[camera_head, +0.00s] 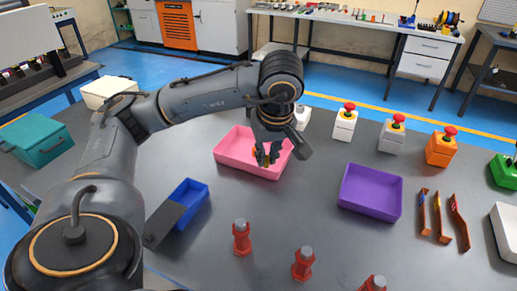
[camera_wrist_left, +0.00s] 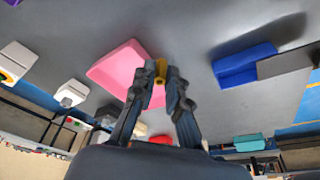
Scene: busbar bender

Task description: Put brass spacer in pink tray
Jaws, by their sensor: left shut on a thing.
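The pink tray (camera_head: 232,158) stands on the grey table near the middle of the head view. My left gripper (camera_head: 266,163) is over the right part of this tray, pointing down. It is shut on the small yellow brass spacer (camera_wrist_left: 161,72), which shows between the fingertips in the left wrist view. In that view the pink tray (camera_wrist_left: 115,68) lies behind and to the left of the fingers (camera_wrist_left: 161,80). I cannot tell whether the spacer touches the tray floor. My right gripper is not in view.
A purple tray (camera_head: 371,191) is to the right, and a blue box (camera_head: 190,193) with a dark lid is to the left. Red insulators (camera_head: 242,238) stand in front. Emergency-stop boxes (camera_head: 344,125) line the back. Copper bars (camera_head: 440,218) lie at right.

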